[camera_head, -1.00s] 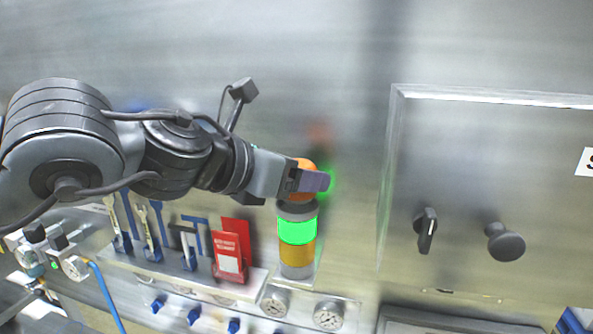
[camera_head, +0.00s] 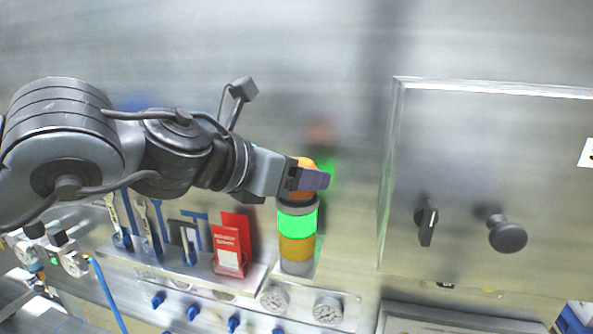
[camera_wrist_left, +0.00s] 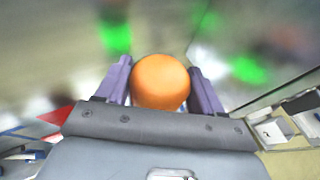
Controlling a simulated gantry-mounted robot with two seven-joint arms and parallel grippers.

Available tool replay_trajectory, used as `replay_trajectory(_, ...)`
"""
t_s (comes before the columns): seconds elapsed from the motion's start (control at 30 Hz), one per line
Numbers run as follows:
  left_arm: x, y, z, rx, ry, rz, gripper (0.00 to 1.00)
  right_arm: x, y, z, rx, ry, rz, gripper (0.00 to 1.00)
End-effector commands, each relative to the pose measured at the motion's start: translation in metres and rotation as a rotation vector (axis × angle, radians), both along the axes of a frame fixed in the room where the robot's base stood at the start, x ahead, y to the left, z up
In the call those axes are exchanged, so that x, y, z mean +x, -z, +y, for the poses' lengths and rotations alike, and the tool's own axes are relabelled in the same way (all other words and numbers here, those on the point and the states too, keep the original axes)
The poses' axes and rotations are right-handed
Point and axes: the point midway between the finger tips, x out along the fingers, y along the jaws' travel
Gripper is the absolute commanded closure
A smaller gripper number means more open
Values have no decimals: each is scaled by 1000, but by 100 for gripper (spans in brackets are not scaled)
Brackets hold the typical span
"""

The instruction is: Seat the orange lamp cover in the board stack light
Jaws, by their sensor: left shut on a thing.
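The orange lamp cover (camera_head: 302,163) is held between the fingers of my left gripper (camera_head: 310,180). The left wrist view shows its domed top (camera_wrist_left: 161,82) between the two purple-grey fingers (camera_wrist_left: 160,88). The stack light (camera_head: 297,238) stands upright on the board, with a grey rim on top, a lit green segment and an amber segment below. The cover is directly above the grey rim, and its lower edge looks close to or touching it. The finger hides part of the cover, so I cannot tell whether it is seated. My right gripper is not in view.
Left of the stack light, a shelf (camera_head: 190,270) carries a red card holder (camera_head: 231,250) and several hand tools. Two gauges (camera_head: 328,310) and blue valve knobs sit below. A raised cabinet door (camera_head: 480,190) with two black knobs is at the right. The wall above is bare.

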Motion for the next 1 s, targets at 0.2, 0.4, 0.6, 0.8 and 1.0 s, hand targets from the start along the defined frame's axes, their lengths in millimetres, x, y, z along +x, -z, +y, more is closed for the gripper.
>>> replay_trajectory(0.2,0,4,0,0,0,0,63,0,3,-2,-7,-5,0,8)
replay_trajectory(0.4,0,7,0,0,0,0,63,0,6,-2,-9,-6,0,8)
replay_trajectory(0.6,0,10,0,0,0,0,63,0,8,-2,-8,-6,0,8)
replay_trajectory(0.8,0,10,0,0,0,0,15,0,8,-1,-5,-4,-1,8)
replay_trajectory(1.0,0,10,0,0,0,0,3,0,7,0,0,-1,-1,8)
